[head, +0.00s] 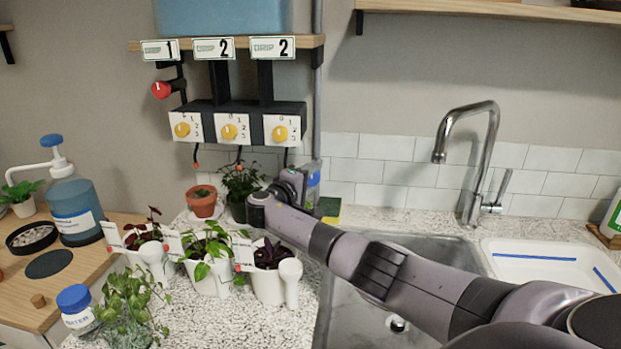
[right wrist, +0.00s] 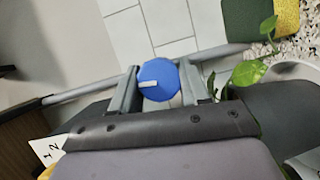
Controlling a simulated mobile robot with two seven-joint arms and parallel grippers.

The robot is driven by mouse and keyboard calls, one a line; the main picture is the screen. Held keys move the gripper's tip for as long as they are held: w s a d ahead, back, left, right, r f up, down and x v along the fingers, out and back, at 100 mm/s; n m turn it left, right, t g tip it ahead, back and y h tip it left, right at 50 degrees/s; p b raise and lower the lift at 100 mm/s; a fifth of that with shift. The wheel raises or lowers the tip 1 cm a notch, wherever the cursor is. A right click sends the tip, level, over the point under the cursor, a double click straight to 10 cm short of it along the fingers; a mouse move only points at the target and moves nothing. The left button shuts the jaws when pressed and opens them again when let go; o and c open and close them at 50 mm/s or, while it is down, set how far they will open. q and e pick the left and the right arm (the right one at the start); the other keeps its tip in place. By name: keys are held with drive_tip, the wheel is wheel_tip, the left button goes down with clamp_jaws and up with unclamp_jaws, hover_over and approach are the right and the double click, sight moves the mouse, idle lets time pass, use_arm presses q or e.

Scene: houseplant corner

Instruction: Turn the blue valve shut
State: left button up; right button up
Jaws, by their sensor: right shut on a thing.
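The blue valve (right wrist: 158,80) is a round knob with a short white mark on its face, set on a grey pipe (right wrist: 215,52). In the right wrist view it sits between the two fingers of my right gripper (right wrist: 157,84), which is shut on it. The white mark points left in that view, roughly along the pipe. In the head view my right gripper (head: 311,180) is at the lower end of the vertical pipe (head: 317,100), and the arm and hand hide most of the valve. My left gripper is not in view.
White pots (head: 268,285) with plants stand just below and left of my right arm. A panel with yellow dials (head: 229,131) hangs above, beside a red knob (head: 161,90). A sponge (head: 329,207), sink (head: 397,325) and faucet (head: 468,150) lie to the right.

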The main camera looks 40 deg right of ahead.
drive_tip(key=o, duration=1)
